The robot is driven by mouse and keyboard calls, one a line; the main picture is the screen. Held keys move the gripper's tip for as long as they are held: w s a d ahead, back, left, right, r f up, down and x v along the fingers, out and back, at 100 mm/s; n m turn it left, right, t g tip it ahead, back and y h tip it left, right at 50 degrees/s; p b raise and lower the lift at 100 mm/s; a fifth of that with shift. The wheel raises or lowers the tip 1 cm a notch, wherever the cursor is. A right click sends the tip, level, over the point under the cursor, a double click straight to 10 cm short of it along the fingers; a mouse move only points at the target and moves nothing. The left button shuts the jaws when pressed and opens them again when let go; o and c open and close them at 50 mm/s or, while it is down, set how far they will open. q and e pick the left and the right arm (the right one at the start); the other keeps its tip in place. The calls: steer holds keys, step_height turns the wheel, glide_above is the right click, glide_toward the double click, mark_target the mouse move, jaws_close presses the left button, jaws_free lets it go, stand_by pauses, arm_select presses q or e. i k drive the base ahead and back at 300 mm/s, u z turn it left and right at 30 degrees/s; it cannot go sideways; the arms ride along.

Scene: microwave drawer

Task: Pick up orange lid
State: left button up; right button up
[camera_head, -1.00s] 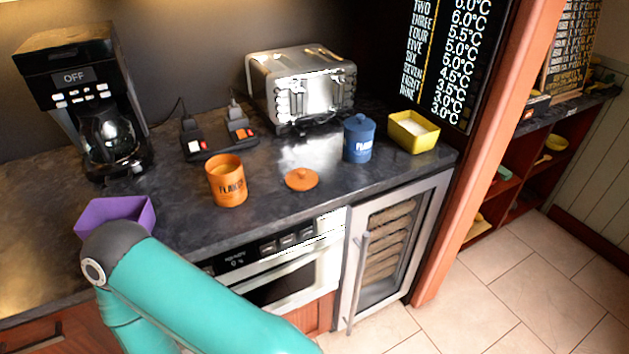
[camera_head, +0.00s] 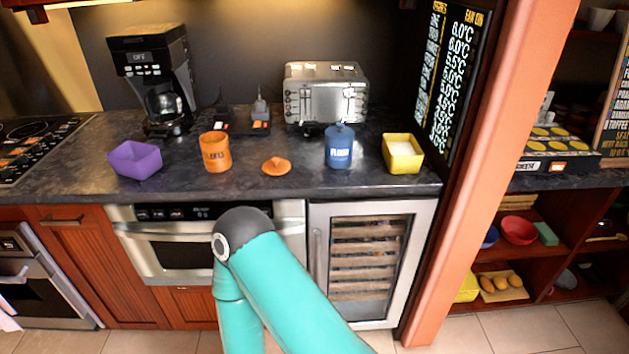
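The orange lid (camera_head: 277,166) lies flat on the dark countertop (camera_head: 310,183), knob up, near the front edge. The open orange canister (camera_head: 215,152) stands just to its left. A blue lidded canister (camera_head: 339,146) stands to its right. A teal arm of mine with a dark grey joint rises from the bottom, in front of the microwave drawer and below the lid. Neither of my grippers shows in this view.
A purple bowl (camera_head: 135,160) is at the left and a yellow square container (camera_head: 402,153) at the right. A coffee maker (camera_head: 160,90), a power strip (camera_head: 240,126) and a toaster (camera_head: 325,95) stand behind. The microwave drawer (camera_head: 160,248) below is shut. An orange-pink post (camera_head: 487,170) borders the right.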

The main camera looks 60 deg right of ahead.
mark_target(276, 166)
steer(key=k, duration=0.75)
steer(key=z, duration=0.85)
steer(key=i, duration=1)
steer(key=z, duration=0.05)
